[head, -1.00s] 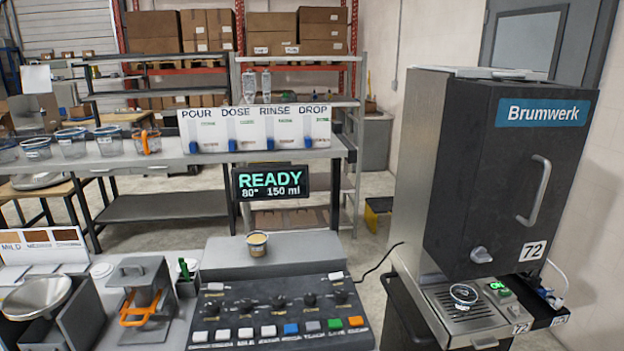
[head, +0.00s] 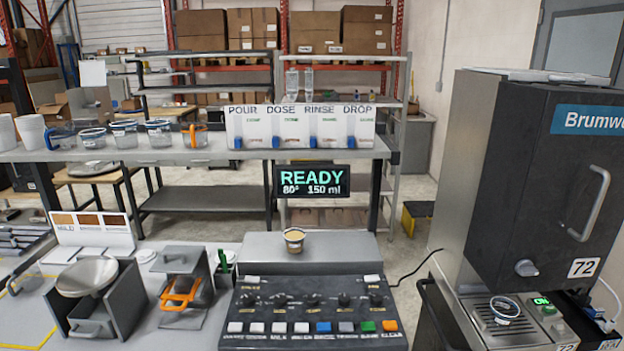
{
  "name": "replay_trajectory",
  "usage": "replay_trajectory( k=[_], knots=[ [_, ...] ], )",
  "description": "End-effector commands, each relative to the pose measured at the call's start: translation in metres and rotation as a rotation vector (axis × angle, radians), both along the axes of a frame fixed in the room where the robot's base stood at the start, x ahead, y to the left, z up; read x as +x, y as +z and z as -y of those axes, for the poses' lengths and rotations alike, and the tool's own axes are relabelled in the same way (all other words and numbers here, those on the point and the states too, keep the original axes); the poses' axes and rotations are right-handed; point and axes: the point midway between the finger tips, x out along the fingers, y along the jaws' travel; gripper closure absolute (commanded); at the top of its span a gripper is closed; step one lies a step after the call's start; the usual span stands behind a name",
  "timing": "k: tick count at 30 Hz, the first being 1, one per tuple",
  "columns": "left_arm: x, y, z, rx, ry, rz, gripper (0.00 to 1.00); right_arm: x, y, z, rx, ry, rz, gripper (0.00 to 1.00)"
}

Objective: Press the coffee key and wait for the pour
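The control panel (head: 312,308) stands at the bottom centre, with a row of knobs above a row of keys. Its keys are white, blue, grey, green and orange; their labels are too small to read surely, so I cannot tell which is the coffee key. The display (head: 313,181) reads READY, 80° and 150 ml. A small cup with tan contents (head: 294,240) stands on the grey block behind the panel. The Brumwerk machine (head: 540,190) is at the right, with a cup (head: 505,308) on its drip tray and a lit green ON indicator (head: 541,301). Neither gripper is in view.
A shelf (head: 200,152) behind holds several cups and a POUR, DOSE, RINSE, DROP board (head: 300,127). A scale-like dish (head: 87,276) and an orange-handled device (head: 182,290) stand left of the panel. A black cable (head: 408,275) runs between panel and machine.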

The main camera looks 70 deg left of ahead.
Motion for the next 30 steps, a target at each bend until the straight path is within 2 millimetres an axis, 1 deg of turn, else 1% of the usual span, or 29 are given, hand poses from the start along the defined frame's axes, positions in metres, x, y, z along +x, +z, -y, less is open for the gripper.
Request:
replay_trajectory(
  k=[1, 5, 6, 8, 9, 10, 30],
  knots=[
    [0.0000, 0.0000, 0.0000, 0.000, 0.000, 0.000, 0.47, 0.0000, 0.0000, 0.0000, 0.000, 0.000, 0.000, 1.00],
    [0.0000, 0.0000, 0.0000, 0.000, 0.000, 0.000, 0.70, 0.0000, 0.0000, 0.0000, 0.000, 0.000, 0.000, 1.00],
    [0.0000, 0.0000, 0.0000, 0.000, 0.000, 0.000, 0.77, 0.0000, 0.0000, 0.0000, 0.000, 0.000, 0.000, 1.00],
    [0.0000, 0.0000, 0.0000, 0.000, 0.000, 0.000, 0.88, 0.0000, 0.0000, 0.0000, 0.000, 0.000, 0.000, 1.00],
    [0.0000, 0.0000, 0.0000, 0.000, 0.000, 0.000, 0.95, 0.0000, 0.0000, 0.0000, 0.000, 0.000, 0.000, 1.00],
    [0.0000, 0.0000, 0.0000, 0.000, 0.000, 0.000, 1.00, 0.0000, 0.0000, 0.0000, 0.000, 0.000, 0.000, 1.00],
    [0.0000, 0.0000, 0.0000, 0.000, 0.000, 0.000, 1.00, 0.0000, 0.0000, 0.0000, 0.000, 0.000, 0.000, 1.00]
  ],
)
